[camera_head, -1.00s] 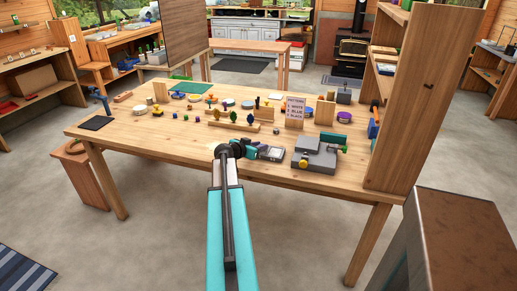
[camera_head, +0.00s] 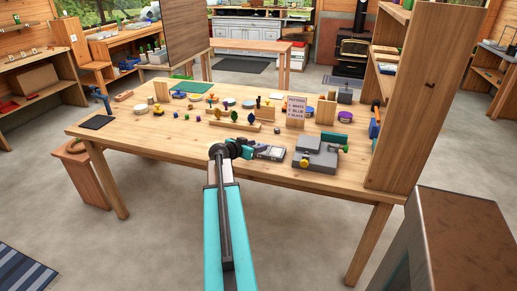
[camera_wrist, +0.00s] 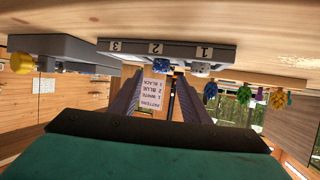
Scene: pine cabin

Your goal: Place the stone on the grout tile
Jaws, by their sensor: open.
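The grout tile (camera_head: 270,152) is a small grey slab near the table's front edge, in front of my gripper. In the wrist view, which is upside down, the tile (camera_wrist: 130,47) shows the numbers 1, 2 and 3. A pale stone (camera_wrist: 200,69) sits on it by number 1, and a bluish stone (camera_wrist: 161,66) by number 2. No stone shows by number 3. A small dark object (camera_head: 277,130), perhaps a stone, lies on the table behind the tile. My gripper (camera_wrist: 158,82) is open and empty, its fingers apart, low beside the tile.
A pattern sign (camera_head: 296,110) reading white, blue, black stands behind the tile. A grey machine (camera_head: 318,155) with a yellow knob stands to its right. A wooden rack (camera_head: 232,125) with coloured pieces lies behind my gripper.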

